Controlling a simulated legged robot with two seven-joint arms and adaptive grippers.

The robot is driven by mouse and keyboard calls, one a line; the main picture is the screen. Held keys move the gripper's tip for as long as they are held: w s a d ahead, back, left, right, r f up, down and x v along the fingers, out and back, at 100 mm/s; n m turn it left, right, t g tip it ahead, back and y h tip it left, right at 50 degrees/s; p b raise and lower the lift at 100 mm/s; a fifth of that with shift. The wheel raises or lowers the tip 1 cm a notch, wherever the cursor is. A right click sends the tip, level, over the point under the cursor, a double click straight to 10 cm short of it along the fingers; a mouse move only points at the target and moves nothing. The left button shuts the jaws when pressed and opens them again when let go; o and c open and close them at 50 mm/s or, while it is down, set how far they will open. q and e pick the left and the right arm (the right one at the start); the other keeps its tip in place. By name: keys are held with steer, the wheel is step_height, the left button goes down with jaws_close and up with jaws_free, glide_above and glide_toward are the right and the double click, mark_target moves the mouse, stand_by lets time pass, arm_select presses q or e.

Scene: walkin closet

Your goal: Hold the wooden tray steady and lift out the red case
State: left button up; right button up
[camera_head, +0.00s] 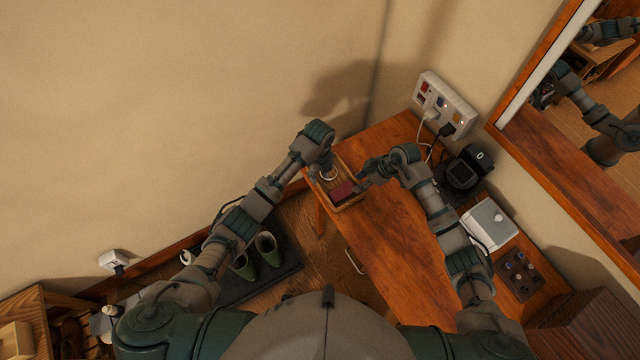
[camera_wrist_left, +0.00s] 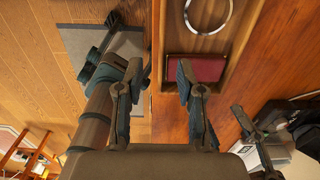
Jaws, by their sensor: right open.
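The wooden tray (camera_head: 347,205) sits on the desk near its far left end. It also shows in the left wrist view (camera_wrist_left: 215,43). The dark red case (camera_head: 343,191) lies flat in the tray; the left wrist view shows it too (camera_wrist_left: 208,68). A silver ring (camera_wrist_left: 208,14) lies in the tray beyond the case. My left gripper (camera_wrist_left: 160,82) is open, its fingers apart on either side of the tray's near wall, with no clear grip. My right gripper (camera_head: 361,184) is open at the tray's right side, close to the case; its fingertips are small in the head view.
A white power strip (camera_head: 443,104) with plugs and cables is at the wall. A black watch stand (camera_head: 464,172), a white box (camera_head: 489,223) and a dark organizer (camera_head: 520,273) line the desk's right side. Green shoes (camera_head: 266,247) stand on a floor mat. The desk's middle is clear.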

mark_target(320, 187)
arm_select(q)
steer(key=f, duration=0.6)
steer(key=shift+d+f, duration=0.2)
steer(key=shift+f, duration=0.05)
steer(key=shift+d+f, duration=0.2)
steer(key=shift+f, duration=0.5)
steer(key=shift+a, duration=0.15)
steer(key=shift+a, duration=0.1)
steer(key=shift+c, duration=0.5)
steer(key=shift+a, duration=0.1)
jaws_close()
steer(key=shift+d, duration=0.2)
